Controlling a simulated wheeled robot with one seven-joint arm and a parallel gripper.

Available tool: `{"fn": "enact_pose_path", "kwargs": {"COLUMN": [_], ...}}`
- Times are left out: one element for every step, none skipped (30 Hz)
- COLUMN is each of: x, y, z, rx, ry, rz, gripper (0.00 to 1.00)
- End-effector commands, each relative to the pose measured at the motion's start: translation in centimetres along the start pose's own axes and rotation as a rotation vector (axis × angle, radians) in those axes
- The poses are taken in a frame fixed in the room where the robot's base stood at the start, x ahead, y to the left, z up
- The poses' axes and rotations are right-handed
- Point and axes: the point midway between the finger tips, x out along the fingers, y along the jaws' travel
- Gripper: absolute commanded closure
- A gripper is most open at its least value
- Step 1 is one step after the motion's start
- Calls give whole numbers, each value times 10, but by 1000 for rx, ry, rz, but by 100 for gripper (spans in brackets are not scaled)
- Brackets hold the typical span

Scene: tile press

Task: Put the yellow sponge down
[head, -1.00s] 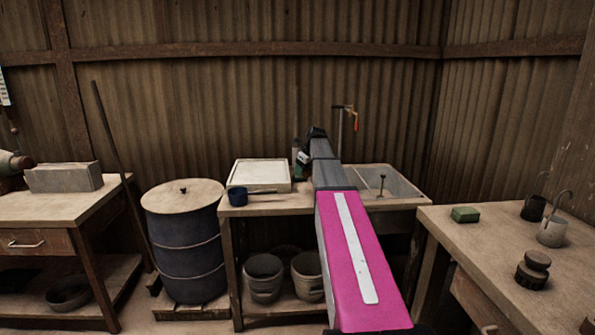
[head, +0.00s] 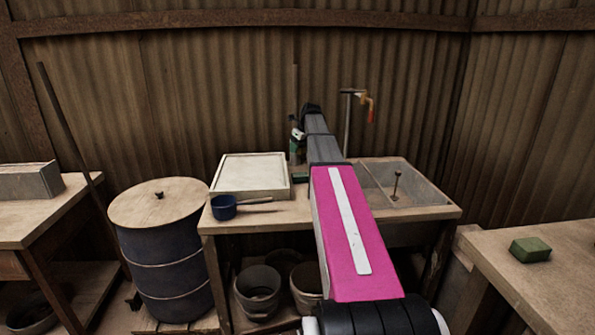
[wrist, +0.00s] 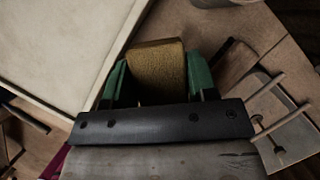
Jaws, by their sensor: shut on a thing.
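The yellow sponge (wrist: 157,62) is clasped between the two green fingers of my gripper (wrist: 158,78) in the wrist view. My gripper is shut on it. In the head view my gripper (head: 297,146) is small and far off, over the back of the middle bench (head: 300,213), between a pale tray and the sink. The sponge cannot be made out there. Whether its underside touches anything is hidden.
A pale square tray (head: 250,175) lies left of my gripper, and its rim (wrist: 118,45) shows close in the wrist view. A blue pan (head: 224,207) lies in front of it. The sink (head: 412,185) is to the right. A green block (head: 530,249) sits on the right table.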

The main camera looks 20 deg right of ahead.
Motion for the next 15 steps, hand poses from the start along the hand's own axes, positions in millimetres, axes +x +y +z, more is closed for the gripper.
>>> {"fn": "enact_pose_path", "kwargs": {"x": [0,0,1,2,3,6,9,13,18,23,28,34,40,45,50], "y": [0,0,0,0,0,0,0,0,0,0,1,1,1,1,0], "z": [0,0,0,-1,-2,-3,-4,-6,-8,-10,-12,-15,-17,-19,-21], "rx": [0,0,0,0,0,0,0,1,1,1,1,1,1,1,1], "ry": [0,0,0,0,0,1,1,1,1,1,1,1,2,2,1], "rz": [0,0,0,0,1,1,1,2,1,1,1,2,2,2,1], "gripper": [73,73,73,73,73,73,73,73,73,73,73,73,73,73,73]}}
